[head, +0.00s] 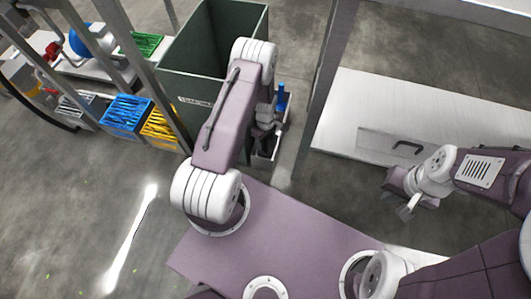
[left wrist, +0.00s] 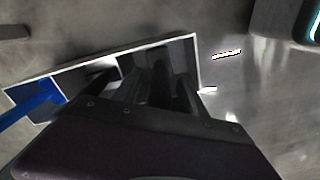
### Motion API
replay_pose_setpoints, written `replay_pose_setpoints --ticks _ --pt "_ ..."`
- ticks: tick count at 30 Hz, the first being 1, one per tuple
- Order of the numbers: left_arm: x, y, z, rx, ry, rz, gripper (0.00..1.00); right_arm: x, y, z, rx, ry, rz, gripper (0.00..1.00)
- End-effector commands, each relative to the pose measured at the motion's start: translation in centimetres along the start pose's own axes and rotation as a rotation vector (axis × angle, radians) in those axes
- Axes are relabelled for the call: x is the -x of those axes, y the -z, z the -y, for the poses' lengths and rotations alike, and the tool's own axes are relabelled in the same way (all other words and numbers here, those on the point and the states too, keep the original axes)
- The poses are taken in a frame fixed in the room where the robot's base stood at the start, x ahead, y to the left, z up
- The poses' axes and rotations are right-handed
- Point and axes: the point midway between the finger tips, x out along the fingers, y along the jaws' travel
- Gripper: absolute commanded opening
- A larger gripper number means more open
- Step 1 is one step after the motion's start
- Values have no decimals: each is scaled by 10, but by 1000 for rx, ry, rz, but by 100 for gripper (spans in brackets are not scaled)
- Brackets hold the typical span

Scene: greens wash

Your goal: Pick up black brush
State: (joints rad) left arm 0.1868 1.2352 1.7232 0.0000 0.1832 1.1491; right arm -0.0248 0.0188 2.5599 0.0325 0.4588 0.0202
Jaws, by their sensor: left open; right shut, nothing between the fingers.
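A narrow caddy with a pale rim (head: 266,156) stands on the floor beside the green bin; its rim crosses the left wrist view (left wrist: 75,67). A blue-handled tool (head: 281,97) sticks out of it and also shows in the left wrist view (left wrist: 30,104). My left gripper (head: 266,125) is open over the caddy, with its fingers (left wrist: 160,88) reaching into a compartment. Dark shapes lie in the shadow around the fingers; I cannot clearly tell the black brush from them. My right gripper (head: 406,206) is shut and empty, off to the right.
A metal table (head: 440,115) with a black-handled panel is at right. Open floor lies at lower left.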

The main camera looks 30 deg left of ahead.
Motion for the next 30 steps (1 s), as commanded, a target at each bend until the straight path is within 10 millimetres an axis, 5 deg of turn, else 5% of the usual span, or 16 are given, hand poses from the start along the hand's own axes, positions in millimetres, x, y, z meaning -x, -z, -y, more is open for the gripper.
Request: replay_pose_setpoints --ticks 1,3,10,15,25,30 --pt "-20 -1 0 -1 0 0 50 -18 -2 0 0 0 0 0" --pt "-28 -1 0 0 0 1 50 -24 -3 0 0 0 1 0" --pt "-25 -1 0 0 -1 1 47 -20 -2 0 0 0 0 0" --pt "-25 -1 0 0 -1 1 0 -20 -2 0 0 0 0 0" --pt "-21 -1 -1 -1 -2 0 0 -17 -2 0 0 0 0 0" --pt "4 0 -1 -1 -2 0 0 0 0 0 0 0 0 0"
